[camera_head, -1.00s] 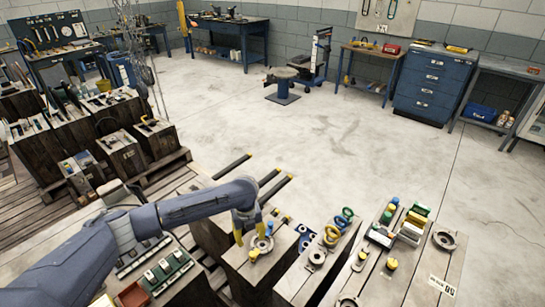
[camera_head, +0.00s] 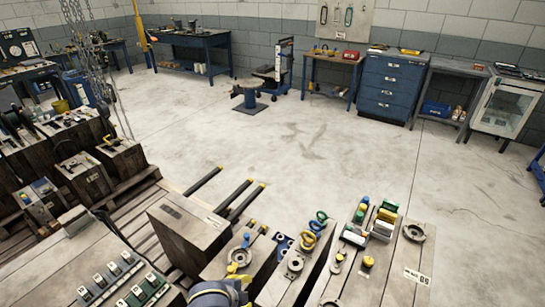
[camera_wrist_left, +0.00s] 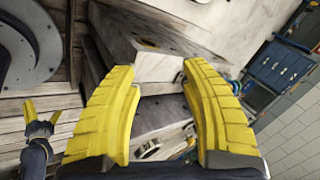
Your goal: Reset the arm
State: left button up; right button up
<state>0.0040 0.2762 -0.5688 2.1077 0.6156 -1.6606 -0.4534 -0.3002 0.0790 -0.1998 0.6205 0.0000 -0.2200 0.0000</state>
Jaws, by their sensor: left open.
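My left gripper (camera_head: 238,276) is at the bottom of the head view, seen from behind with its yellow fingers partly hidden by its own blue-grey wrist. It is by the front end of a wooden block with a round metal fitting. In the left wrist view its two yellow fingers (camera_wrist_left: 160,115) stand wide apart, with nothing between them but the view of blocks beyond. A second gripper (camera_wrist_left: 42,112) with spread yellow fingers, which I take to be my right one, shows small at the left of that view. It looks empty.
A plain wooden block (camera_head: 188,238) stands left of the left gripper. Blocks with coloured rings (camera_head: 312,232) and with green, white and yellow parts (camera_head: 384,222) stand to the right. A rack of green modules (camera_head: 128,282) is at lower left. The floor (camera_head: 300,140) beyond is open.

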pick_arm(q)
jog(key=s+a+r+n+t+y, duration=0.15)
jog(key=s+a+n+y, duration=0.25)
jog(key=s+a+n, duration=0.5)
jog(key=s+a+r+n+y, duration=0.35)
jog(key=s+a, duration=0.35)
jog(key=a, duration=0.7)
jog(key=s+d+f+g+h, duration=0.2)
jog(key=d+f, duration=0.1)
jog(key=f, duration=1.4)
jog(key=s+d+f+g+h, duration=0.1)
jog(key=d+f, duration=0.2)
jog(key=f, duration=1.3)
jog(key=s+f+n+g+h, duration=0.1)
jog(key=s+f+n+g, duration=0.1)
jog(key=s+f, duration=1.7)
jog(key=shift+s+g+h, duration=0.35)
jog(key=shift+s+g, duration=0.2)
jog(key=shift+s, duration=0.55)
jog(key=shift+d, duration=0.1)
